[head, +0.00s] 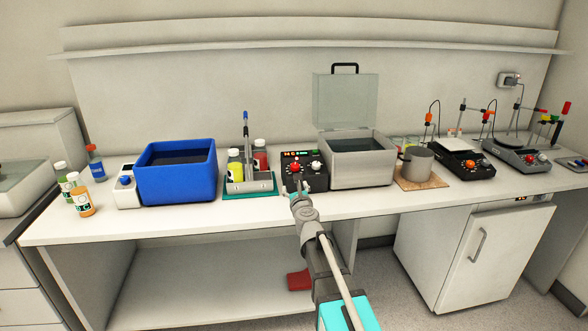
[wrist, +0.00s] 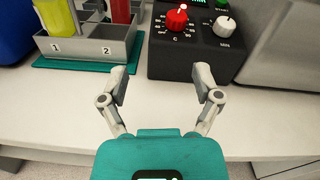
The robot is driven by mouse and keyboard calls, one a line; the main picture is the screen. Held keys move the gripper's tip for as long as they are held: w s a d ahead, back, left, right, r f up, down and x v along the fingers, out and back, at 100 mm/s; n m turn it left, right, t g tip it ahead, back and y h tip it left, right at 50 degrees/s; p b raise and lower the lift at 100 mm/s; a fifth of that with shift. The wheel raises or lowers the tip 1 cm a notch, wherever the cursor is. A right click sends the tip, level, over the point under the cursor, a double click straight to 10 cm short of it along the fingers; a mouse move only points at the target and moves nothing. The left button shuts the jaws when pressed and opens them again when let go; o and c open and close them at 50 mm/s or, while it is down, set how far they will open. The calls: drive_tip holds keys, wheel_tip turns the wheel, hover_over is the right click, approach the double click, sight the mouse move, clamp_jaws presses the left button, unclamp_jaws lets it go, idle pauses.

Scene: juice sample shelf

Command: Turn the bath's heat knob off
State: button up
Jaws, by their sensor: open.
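The bath (head: 360,168) is a grey open tank with a raised clear lid, in the middle of the counter in the head view. Its black control box (head: 316,183) stands at its left, with a lit display on top. A red knob (wrist: 177,20) marked C and a white knob (wrist: 224,26) sit on the box's face in the wrist view. The red knob's white pointer is towards the top. My gripper (wrist: 162,84) is open and empty, in front of the box and short of it. The red knob lies beyond the gap between the fingers, a little right of centre.
A grey rack (wrist: 92,46) with bottles stands on a green mat, left of the box. A blue tank (head: 178,172) is further left. The counter's front strip is clear.

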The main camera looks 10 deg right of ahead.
sight(295, 169)
drive_tip(key=m, duration=0.1)
drive_tip(key=d+m+h, duration=0.1)
drive_tip(key=m, duration=0.1)
drive_tip(key=shift+w+d+h, duration=0.25)
drive_tip(key=shift+w+h, duration=0.05)
drive_tip(key=shift+w, duration=0.1)
drive_tip(key=w, duration=0.9)
drive_tip(key=w+d, duration=0.1)
drive_tip(key=w, duration=0.3)
drive_tip(key=shift+w, duration=0.3)
clamp_jaws()
